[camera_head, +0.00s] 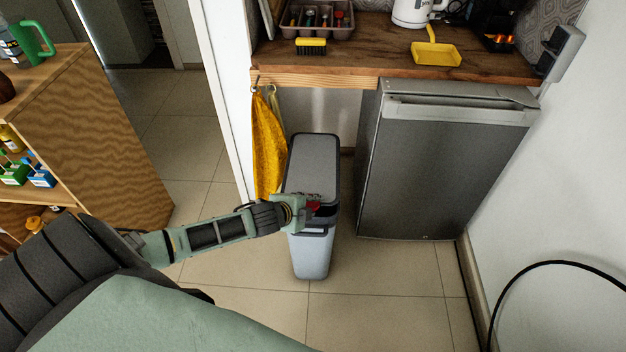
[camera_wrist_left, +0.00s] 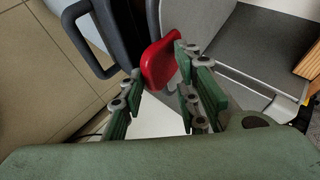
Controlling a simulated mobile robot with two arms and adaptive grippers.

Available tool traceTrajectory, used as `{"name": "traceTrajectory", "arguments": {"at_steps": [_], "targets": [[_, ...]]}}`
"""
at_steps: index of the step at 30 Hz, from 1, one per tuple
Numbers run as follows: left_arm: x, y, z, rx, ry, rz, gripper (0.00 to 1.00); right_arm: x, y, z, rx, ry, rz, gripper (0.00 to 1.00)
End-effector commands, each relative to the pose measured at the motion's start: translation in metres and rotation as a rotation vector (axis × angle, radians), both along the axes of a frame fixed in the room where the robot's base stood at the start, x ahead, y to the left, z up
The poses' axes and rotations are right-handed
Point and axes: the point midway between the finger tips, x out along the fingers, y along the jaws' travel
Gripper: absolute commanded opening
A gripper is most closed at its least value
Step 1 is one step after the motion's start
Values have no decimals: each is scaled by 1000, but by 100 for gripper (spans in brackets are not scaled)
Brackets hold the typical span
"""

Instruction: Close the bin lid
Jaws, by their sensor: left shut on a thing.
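The bin (camera_head: 312,258) is a tall light grey bin with a dark rim, standing on the floor between the yellow towel and the fridge. Its grey, dark-edged lid (camera_head: 313,165) is over the top; whether it is fully down cannot be told. My left gripper (camera_head: 311,208) is at the front end of the lid, and its arm crosses from the left. In the left wrist view its green fingers (camera_wrist_left: 160,88) are closed around a red tab (camera_wrist_left: 159,63) at the lid's front. My right gripper is not in view.
A grey fridge (camera_head: 440,165) stands right of the bin. A yellow towel (camera_head: 266,145) hangs at its left from the wooden counter (camera_head: 375,55). A wooden shelf (camera_head: 105,135) stands at far left. Tiled floor (camera_head: 385,275) is clear in front.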

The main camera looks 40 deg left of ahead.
Motion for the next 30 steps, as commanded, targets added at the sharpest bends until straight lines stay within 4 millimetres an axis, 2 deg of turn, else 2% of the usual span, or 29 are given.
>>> {"name": "traceTrajectory", "arguments": {"at_steps": [1,6,20,21,30], "targets": [[-5,-3,-10,-17,5,9,0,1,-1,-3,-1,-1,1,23],[-12,-4,-20,-17,2,8,0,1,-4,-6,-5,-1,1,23],[-14,-5,-22,-19,2,9,0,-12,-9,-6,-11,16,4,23],[-14,-5,-22,-19,1,9,30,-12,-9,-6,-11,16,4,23],[-14,-3,-20,-11,-2,6,30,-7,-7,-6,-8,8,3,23]]}}
